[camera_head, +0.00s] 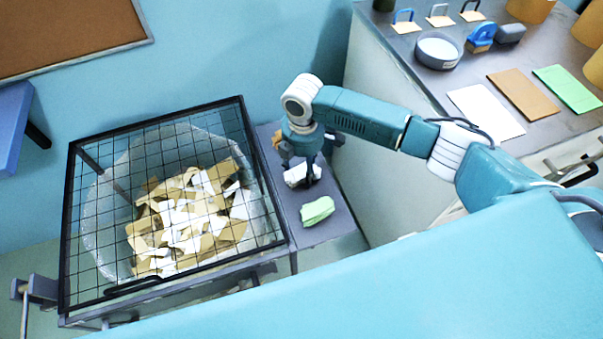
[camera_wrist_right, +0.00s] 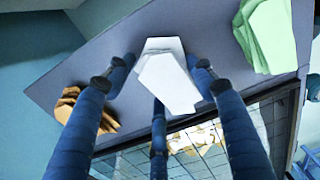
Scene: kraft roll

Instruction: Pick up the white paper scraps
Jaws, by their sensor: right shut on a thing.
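The white paper scraps (camera_head: 297,175) are a small stack on the grey side shelf, in the middle of the head view. My right gripper (camera_head: 306,160) is above the shelf with its fingers down around them. In the right wrist view the white scraps (camera_wrist_right: 167,76) are between the fingers of my right gripper (camera_wrist_right: 160,85), which is shut on them. Whether the stack is clear of the shelf is hard to tell. My left gripper is not in view.
Green scraps (camera_head: 317,211) lie in front on the shelf (camera_head: 335,215); brown scraps (camera_wrist_right: 88,108) lie at its other end. A mesh-lidded bin (camera_head: 250,125) of mixed scraps stands left. A counter (camera_head: 440,85) with paper sheets and rolls is at right.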

